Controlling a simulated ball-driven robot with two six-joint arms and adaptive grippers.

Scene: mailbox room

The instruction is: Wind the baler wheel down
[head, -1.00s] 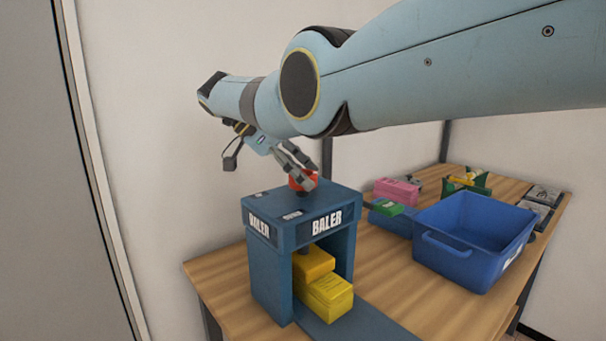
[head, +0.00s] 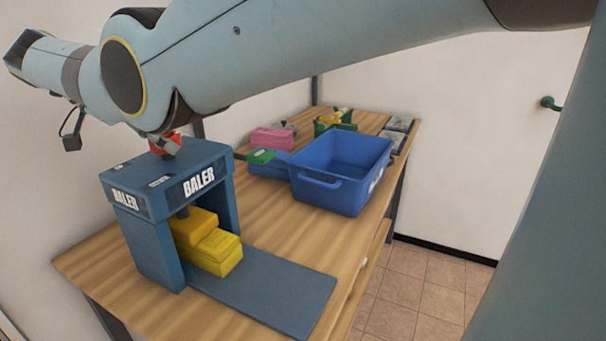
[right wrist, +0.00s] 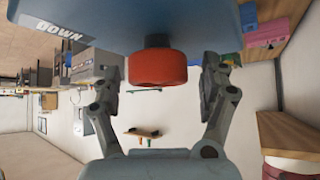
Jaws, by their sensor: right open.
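The blue baler (head: 150,240) stands on the near left of the wooden table in the head view. Its red wheel (head: 166,144) sits on top, partly hidden by my right arm. In the right wrist view the red wheel (right wrist: 157,68) is between the two fingers of my right gripper (right wrist: 161,76). The fingers are open, with a gap on each side of the wheel. The baler's top with a "DOWN" label (right wrist: 58,33) also shows there. Yellow blocks (head: 215,250) sit inside the baler, under a dark post. My left gripper is out of view.
A blue bin (head: 345,165) stands empty to the right of the baler. Pink (head: 272,138) and green items lie behind it on the wooden table (head: 275,235). A flat blue plate (head: 275,290) extends from the baler's front. A wall is close on the left.

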